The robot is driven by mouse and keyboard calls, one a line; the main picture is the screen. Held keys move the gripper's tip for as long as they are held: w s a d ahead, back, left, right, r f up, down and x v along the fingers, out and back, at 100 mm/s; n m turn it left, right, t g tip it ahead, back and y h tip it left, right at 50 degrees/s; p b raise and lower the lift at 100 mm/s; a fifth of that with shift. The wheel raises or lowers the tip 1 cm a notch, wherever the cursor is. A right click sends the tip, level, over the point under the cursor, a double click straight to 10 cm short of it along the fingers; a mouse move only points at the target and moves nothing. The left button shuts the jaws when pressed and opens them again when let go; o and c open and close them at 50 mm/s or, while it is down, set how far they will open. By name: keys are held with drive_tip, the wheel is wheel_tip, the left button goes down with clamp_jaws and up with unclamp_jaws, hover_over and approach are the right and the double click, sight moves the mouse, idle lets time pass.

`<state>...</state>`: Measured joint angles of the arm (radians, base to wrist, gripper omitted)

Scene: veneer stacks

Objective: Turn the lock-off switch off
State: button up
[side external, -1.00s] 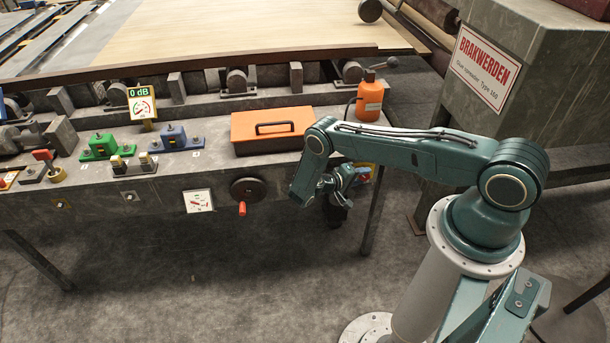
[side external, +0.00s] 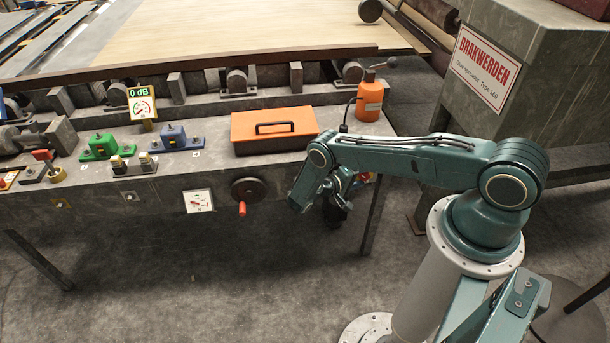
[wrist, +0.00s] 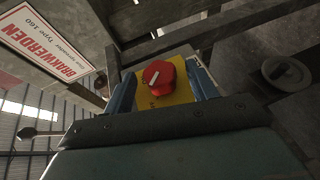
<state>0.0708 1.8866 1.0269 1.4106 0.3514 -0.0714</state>
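The lock-off switch is a red rotary knob (wrist: 160,76) with a pale line across its face, on a yellow plate (wrist: 179,95) in the wrist view. The line runs at a slant. In the side view only a small red and yellow bit of the switch (side external: 364,177) shows at the right end of the bench front, mostly hidden by my wrist. My gripper (wrist: 157,72) points at the switch. Its two blue fingers stand apart, one on each side of the knob, with gaps to it. In the side view my gripper (side external: 345,182) is partly hidden.
An orange toolbox (side external: 272,140) and an orange bottle (side external: 370,102) stand on the bench above my wrist. A handwheel (side external: 248,190) with a red handle is left of my gripper on the bench front. A grey machine with a BRAKWERDEN sign (side external: 487,66) stands at the right.

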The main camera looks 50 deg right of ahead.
drive_tip(key=shift+w, duration=0.1)
drive_tip(key=v, duration=0.7)
drive_tip(key=shift+a, duration=0.25)
drive_tip(key=shift+r, duration=0.15)
idle(0.4)
